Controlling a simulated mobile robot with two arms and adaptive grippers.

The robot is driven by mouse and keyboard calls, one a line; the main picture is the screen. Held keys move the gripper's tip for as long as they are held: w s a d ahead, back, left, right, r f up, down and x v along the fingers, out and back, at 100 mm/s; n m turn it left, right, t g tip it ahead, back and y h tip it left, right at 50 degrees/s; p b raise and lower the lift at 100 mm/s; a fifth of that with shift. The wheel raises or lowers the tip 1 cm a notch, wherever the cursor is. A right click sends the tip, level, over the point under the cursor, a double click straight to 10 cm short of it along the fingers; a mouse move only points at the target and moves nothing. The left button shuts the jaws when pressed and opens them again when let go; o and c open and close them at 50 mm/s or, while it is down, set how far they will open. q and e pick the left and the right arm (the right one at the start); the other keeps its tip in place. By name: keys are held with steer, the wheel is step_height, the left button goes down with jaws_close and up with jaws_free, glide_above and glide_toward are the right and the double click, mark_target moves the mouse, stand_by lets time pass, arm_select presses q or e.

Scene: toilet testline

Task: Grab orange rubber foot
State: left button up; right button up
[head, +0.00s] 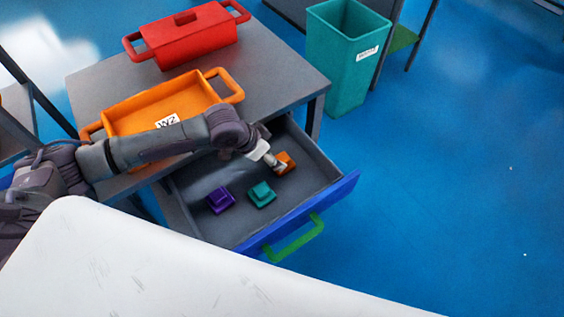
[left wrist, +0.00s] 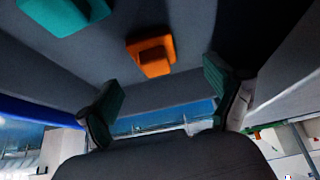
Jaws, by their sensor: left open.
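The orange rubber foot (head: 285,162) lies in the open drawer (head: 319,192), near its back right. It also shows in the left wrist view (left wrist: 152,56), above and between the fingers, with a gap to both. My left gripper (head: 273,160) reaches into the drawer just beside the foot and partly covers it in the head view. In the left wrist view my left gripper (left wrist: 165,100) is open with nothing between its green-padded fingers. My right gripper is not in view.
A teal foot (head: 262,194) and a purple foot (head: 221,200) lie in the drawer. The drawer has a blue front with a green handle (head: 296,240). An orange tray (head: 205,90) and a red box (head: 190,38) stand on the table. A teal bin (head: 342,65) stands behind.

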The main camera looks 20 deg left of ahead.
mark_target(281, 158)
arm_select(q)
steer(key=x, duration=0.2)
steer(key=d+x, duration=0.1)
steer(key=x, duration=0.2)
steer(key=shift+f, duration=0.15)
steer(key=shift+c, duration=0.2)
steer(key=c, duration=1.3)
steer(key=shift+o, duration=0.2)
